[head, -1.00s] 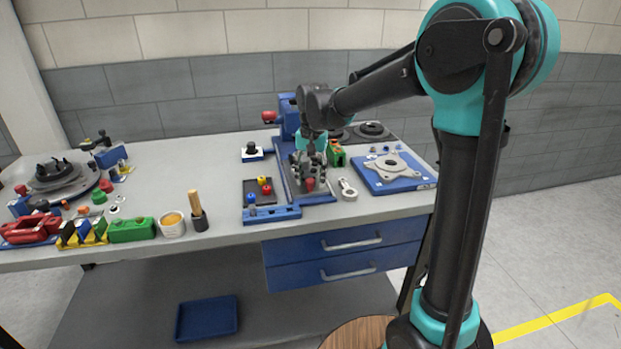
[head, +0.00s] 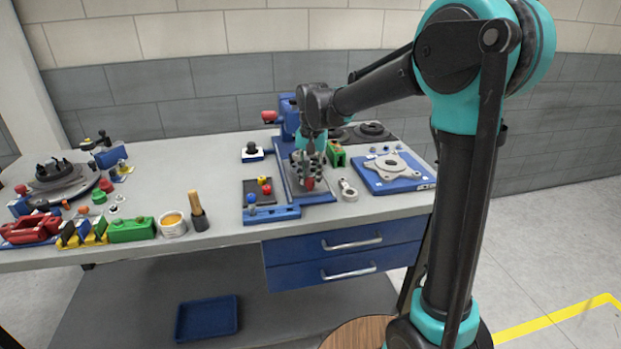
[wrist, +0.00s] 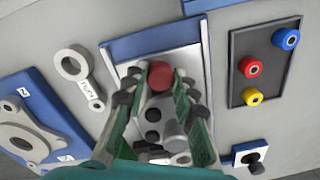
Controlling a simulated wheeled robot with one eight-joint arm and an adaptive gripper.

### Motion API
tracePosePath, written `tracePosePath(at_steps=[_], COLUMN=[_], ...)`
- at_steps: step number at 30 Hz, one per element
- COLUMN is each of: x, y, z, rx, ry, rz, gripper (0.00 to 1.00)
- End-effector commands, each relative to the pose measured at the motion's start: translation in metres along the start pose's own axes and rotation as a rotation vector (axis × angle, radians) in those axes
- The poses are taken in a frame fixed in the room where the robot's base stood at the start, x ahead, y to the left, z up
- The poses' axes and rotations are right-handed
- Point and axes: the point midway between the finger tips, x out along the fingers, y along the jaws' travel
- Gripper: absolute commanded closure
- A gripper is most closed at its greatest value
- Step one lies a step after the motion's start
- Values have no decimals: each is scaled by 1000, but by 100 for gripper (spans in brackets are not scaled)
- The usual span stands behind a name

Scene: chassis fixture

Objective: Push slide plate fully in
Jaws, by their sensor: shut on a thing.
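The slide plate (wrist: 192,62) is a light grey plate lying in a blue fixture (wrist: 150,38) on the bench. A red knob (wrist: 161,74) stands near the plate's end; it also shows in the head view (head: 310,184). My gripper (wrist: 158,82) is over the plate, its green-sided fingers on either side of the red knob and shut on it. In the head view, my gripper (head: 308,166) points down at the fixture. My fingers hide much of the plate, and how far in it sits cannot be told.
A black tray with red, blue and yellow knobs (wrist: 250,66) lies beside the fixture. A metal link (wrist: 78,75) and a blue plate with a grey flange (head: 393,170) lie on the other side. A hammer-like tool (head: 196,208) stands further left.

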Motion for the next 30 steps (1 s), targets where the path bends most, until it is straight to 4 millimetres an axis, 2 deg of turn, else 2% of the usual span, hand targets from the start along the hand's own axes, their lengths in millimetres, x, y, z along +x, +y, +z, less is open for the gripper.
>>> tracePosePath(at_steps=[5,18,24,30], x=[0,2,2,2], y=[-10,-52,-63,-68], z=[-22,-102,-124,-134], rx=[1,1,1,1], ry=[0,0,0,1], rz=[0,-1,-1,-1], gripper=[100,100,100,100])
